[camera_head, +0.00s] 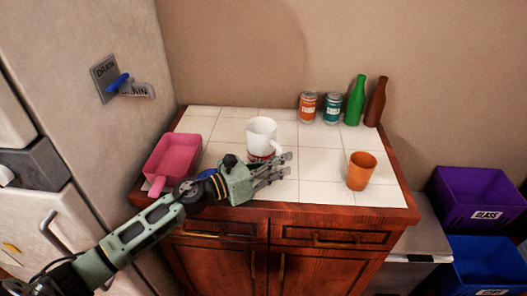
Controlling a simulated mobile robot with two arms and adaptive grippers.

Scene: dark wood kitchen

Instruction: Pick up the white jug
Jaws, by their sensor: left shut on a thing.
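The white jug (262,131) stands upright at the middle of the tiled counter, its handle towards the right. A red patch shows at its foot, partly hidden by the fingers. My left gripper (276,168) comes in from the left, its fingers pointing right at the lower front of the jug. It is shut on the jug, though the contact itself is hard to see. Whether the jug is off the tiles cannot be told. My right gripper is not in view.
A pink pan (172,156) is at the counter's left and an orange cup (361,171) at its right front. An orange can (308,106), a teal can (332,108), a green bottle (355,101) and a brown bottle (375,102) line the back right. Tiles between are clear.

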